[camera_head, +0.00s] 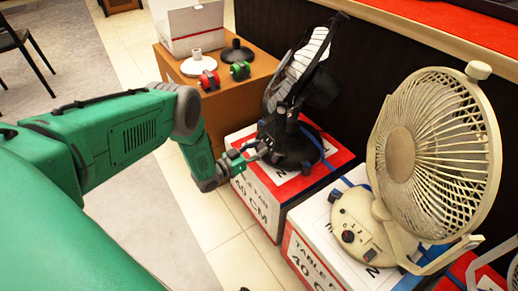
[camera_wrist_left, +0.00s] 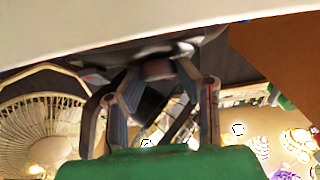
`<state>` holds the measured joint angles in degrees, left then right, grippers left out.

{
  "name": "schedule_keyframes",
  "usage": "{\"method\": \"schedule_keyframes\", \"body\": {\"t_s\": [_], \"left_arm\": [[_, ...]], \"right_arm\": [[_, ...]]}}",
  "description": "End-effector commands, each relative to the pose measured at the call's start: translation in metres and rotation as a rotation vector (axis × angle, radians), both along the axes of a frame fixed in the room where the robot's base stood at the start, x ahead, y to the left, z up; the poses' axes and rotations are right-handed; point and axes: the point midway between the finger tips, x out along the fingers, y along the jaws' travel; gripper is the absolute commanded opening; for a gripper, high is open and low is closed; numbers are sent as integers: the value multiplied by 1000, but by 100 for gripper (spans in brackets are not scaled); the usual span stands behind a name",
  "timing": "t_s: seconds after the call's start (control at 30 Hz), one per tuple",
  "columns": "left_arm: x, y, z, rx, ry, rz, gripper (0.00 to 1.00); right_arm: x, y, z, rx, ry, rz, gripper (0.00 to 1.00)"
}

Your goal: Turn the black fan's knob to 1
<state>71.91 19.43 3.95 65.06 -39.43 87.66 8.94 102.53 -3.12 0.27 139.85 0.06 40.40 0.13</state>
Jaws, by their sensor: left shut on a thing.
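The black fan (camera_head: 290,90) stands on a red and white "TABLE FAN 40 CM" box, its head tilted up. Its round dark base (camera_head: 296,152) faces my left gripper (camera_head: 258,152). In the left wrist view, my left gripper (camera_wrist_left: 160,72) has its two fingertips close around a small dark reddish knob (camera_wrist_left: 157,68) under the fan base. It is shut on this knob. The fingers hide most of the knob, and no number or mark on it can be read. My right gripper is not in view.
A beige fan (camera_head: 437,150) stands on another box at the right. A brown cabinet (camera_head: 247,88) behind my left arm bears a white box (camera_head: 192,25) and small round-based items. A dark wall is close behind the fans. Tiled floor lies in front.

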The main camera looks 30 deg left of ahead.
Motion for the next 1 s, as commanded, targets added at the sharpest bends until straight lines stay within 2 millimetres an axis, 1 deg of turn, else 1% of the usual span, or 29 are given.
{"method": "schedule_keyframes", "body": {"t_s": [0.2, 0.5, 0.7, 1.0], "left_arm": [[0, 4, -1, 115, -47, -133, 0], [1, 5, -1, 229, -92, -270, 0], [1, 5, -1, 268, -108, -317, 0], [1, 6, -1, 282, -113, -336, 0]], "right_arm": [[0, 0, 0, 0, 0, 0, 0], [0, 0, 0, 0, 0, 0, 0], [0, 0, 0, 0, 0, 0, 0], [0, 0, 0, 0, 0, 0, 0]]}}
